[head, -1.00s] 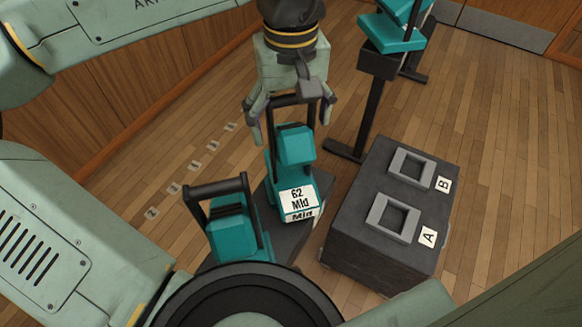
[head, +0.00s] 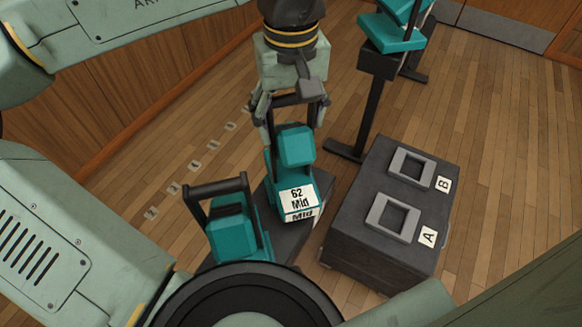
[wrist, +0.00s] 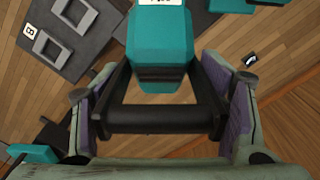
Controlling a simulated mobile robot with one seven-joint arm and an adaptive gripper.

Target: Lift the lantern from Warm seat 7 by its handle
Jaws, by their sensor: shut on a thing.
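A teal lantern (head: 295,148) with a white label reading "62 Mid" stands upright on a dark base in the head view. My gripper (head: 291,108) is above it, with its fingers at the two ends of the black handle (wrist: 162,119). In the wrist view the handle bar spans between the purple-padded fingers, and the teal body lies beyond it. My gripper is shut on the handle. The seat under the lantern is hidden, and I see no "Warm 7" marking on it.
A second teal lantern (head: 233,228) with a black handle stands nearer, at left. A dark case (head: 342,231) with square sockets A (head: 393,217) and B (head: 411,167) is at right. A teal-topped stand (head: 374,105) rises behind. Numbered tags lie on the floor at left.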

